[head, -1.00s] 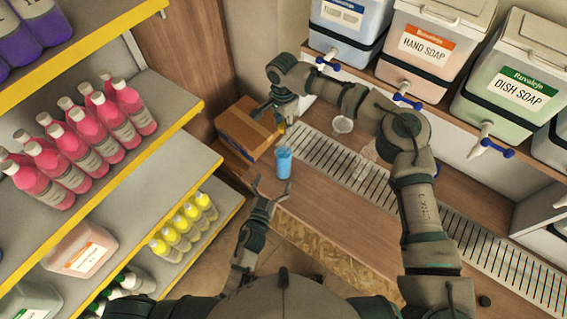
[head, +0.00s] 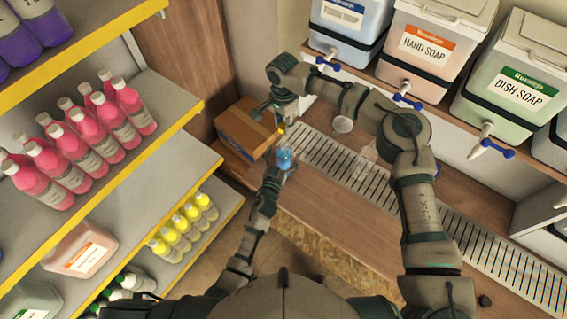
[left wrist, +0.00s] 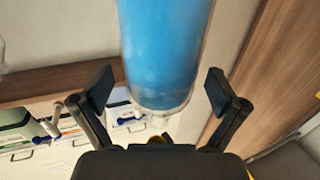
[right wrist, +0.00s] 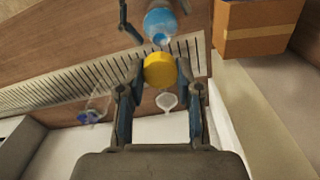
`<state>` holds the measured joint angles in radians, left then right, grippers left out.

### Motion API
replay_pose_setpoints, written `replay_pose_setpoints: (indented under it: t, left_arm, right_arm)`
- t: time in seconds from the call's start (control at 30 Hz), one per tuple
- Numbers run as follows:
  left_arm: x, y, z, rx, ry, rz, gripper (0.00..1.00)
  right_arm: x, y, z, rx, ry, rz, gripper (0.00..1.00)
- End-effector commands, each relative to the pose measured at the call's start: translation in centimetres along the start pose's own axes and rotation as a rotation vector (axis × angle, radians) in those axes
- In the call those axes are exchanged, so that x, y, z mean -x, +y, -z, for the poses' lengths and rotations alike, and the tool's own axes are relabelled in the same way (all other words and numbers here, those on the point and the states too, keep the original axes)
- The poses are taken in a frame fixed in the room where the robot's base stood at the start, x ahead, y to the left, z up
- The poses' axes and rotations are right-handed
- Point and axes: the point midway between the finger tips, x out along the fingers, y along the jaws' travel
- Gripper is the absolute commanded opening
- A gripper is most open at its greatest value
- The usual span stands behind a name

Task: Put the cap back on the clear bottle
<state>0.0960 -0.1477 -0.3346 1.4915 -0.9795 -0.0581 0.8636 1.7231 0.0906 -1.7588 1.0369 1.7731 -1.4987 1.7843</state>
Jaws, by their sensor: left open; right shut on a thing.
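The clear bottle (head: 285,157), filled with blue liquid, stands on the wooden counter near the cardboard box. My left gripper (head: 280,171) is open, its fingers on either side of the bottle. In the left wrist view the bottle (left wrist: 165,50) sits between the spread fingers, with gaps on both sides. My right gripper (head: 279,122) is shut on the yellow cap (right wrist: 160,70), a little behind and above the bottle. In the right wrist view the bottle's open neck (right wrist: 160,39) shows just beyond the cap, apart from it. The cap is mostly hidden in the head view.
A cardboard box (head: 247,127) stands close left of the bottle. A clear funnel-like cup (head: 342,125) and a clear, empty-looking container (head: 364,161) are by the drain grate (head: 415,203). Soap drums with taps stand behind. Shelves of bottles are at left.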

Motion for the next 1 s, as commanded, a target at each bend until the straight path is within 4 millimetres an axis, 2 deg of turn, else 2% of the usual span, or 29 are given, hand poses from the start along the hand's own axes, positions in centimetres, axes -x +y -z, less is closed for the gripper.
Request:
replay_pose_setpoints:
  t: [0.37,0.47,0.73,0.77,0.87,1.0]
  left_arm:
    - [-0.5,0.0,0.0,0.000,0.000,0.000,0.97]
    - [-0.5,0.0,0.0,0.000,0.000,0.000,0.74]
    - [-0.5,0.0,0.0,0.000,0.000,0.000,0.07]
    - [-0.5,0.0,0.0,0.000,0.000,0.000,0.04]
    - [-0.5,0.0,0.0,0.000,0.000,0.000,0.04]
    - [-0.5,0.0,0.0,0.000,-0.001,0.000,0.04]
  right_arm:
    - [0.0,0.0,0.0,0.000,0.000,0.000,0.25]
    - [0.0,0.0,0.0,0.000,0.000,0.000,0.25]
    - [0.0,0.0,0.0,0.000,0.000,0.000,0.25]
    - [0.0,0.0,0.0,0.000,0.000,0.000,0.25]
    - [-0.5,0.0,0.0,0.000,-0.001,-0.002,0.25]
    - [-2.6,0.0,-0.1,0.000,-0.003,-0.006,0.25]
